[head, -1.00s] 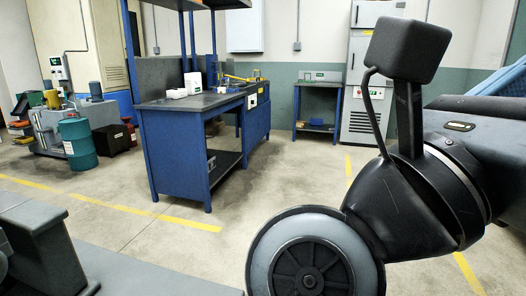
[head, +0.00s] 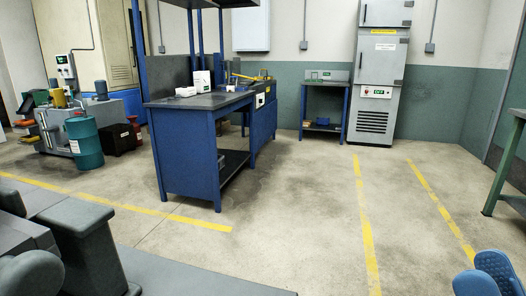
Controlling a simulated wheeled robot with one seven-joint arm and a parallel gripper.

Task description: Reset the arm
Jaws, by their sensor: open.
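Two blue, rounded, textured fingertips of my gripper (head: 486,276) show at the bottom right corner of the head view. No object is near the fingertips.
A blue workbench (head: 187,157) with a dark top stands at the centre left. A teal drum (head: 84,143) is at the left. A small blue table (head: 326,84) and a grey cabinet (head: 377,68) stand at the back wall. A green-legged table (head: 500,175) is at the right. The floor between is clear.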

